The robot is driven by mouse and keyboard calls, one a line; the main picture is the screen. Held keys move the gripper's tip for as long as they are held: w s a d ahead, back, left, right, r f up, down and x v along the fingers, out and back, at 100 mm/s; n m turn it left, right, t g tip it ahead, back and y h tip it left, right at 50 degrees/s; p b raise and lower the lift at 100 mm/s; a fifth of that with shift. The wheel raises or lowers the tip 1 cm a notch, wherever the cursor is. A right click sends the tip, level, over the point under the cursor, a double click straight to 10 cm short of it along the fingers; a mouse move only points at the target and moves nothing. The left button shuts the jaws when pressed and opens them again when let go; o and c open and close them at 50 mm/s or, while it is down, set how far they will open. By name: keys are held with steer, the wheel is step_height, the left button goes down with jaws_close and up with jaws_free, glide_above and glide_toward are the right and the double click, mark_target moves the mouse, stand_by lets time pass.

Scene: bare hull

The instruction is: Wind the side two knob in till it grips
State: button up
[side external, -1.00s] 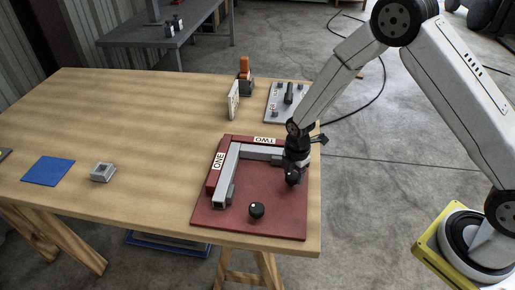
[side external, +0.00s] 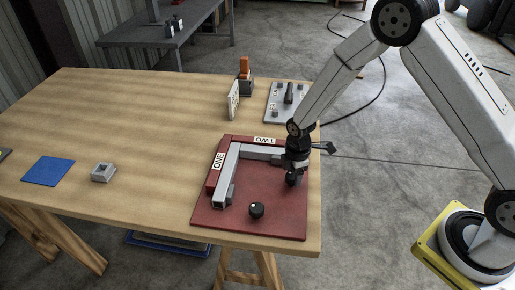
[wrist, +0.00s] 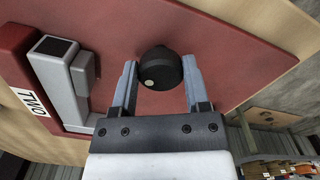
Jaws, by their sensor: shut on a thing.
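The red base board (side external: 240,212) lies near the table's front right corner. It carries grey bars in an L, against red edges labelled ONE (side external: 219,160) and TWO (side external: 265,140). The side two knob (side external: 292,180), black and round, is at the right under my gripper (side external: 292,169), which points down and is shut on it. In the wrist view, the knob (wrist: 165,62) sits between the two fingers (wrist: 159,75), its white dot toward the lower left. Whether the knob's tip touches the bar is hidden. Another black knob (side external: 257,210) stands at the board's front.
A grey tray (side external: 279,108) with small parts lies behind the board, beside a white upright card (side external: 233,100) and an orange-topped block (side external: 245,78). A small grey block (side external: 103,172) and a blue mat (side external: 48,170) lie left. The table between is clear.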

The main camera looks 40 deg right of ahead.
steer(key=m, duration=0.4)
steer(key=shift+s+a+m, duration=0.1)
steer(key=shift+m, duration=0.2)
steer(key=m, duration=0.3)
steer(key=shift+a+m, duration=0.1)
steer(key=shift+m, duration=0.3)
steer(key=m, duration=0.4)
steer(key=shift+a, duration=0.1)
steer(key=shift+m, duration=2.2)
steer(key=o, duration=1.3)
steer(key=shift+r, duration=0.1)
